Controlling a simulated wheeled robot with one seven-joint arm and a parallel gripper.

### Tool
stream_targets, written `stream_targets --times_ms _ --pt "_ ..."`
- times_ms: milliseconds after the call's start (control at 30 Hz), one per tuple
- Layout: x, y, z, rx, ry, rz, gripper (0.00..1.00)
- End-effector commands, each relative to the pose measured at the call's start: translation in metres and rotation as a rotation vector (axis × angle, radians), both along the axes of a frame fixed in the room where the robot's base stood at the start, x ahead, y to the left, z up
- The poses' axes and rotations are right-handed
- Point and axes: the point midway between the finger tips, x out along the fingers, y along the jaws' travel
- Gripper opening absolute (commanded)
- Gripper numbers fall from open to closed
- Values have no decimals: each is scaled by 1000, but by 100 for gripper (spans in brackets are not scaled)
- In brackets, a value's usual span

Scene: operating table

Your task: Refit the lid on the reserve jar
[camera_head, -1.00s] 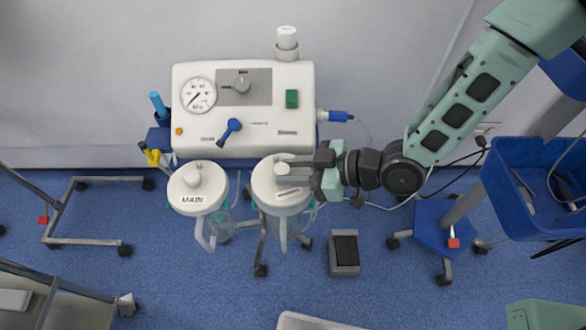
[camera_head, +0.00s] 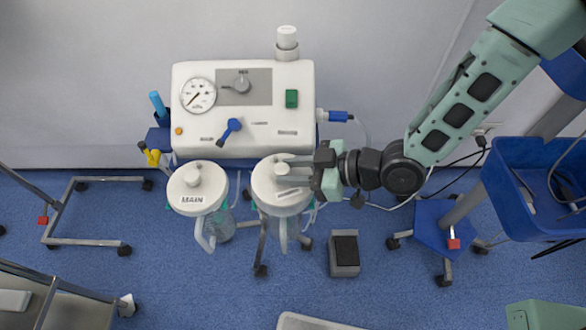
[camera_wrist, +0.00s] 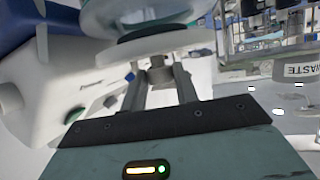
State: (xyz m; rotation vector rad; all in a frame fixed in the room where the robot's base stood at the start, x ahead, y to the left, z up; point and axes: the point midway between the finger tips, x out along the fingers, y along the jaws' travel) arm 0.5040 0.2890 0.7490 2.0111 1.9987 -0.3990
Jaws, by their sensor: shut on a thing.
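The reserve jar (camera_head: 283,232) is the right one of two clear jars hung below the white suction unit. Its white round lid (camera_head: 268,200) lies over the jar mouth and looks about level. The wrist view also shows the lid (camera_wrist: 185,43) against the glass; I cannot tell whether it is fully seated. My gripper (camera_head: 291,170) reaches in from the right and is shut on the lid's centre knob, which shows between the fingers in the wrist view (camera_wrist: 158,74). The jar's label is not visible in the head view.
The main jar (camera_head: 218,225), with its own lid labelled MAIN (camera_head: 190,185), hangs close on the left. The suction unit (camera_head: 190,130) stands right behind both jars. A blue basket (camera_head: 515,215) on a stand is at the right. A foot pedal (camera_head: 344,255) lies on the floor.

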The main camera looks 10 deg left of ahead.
Motion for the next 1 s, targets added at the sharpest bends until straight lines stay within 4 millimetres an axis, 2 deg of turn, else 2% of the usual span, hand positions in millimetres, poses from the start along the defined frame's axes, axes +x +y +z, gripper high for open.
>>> stream_targets --times_ms 1000 --pt "0 0 -19 0 0 0 5"
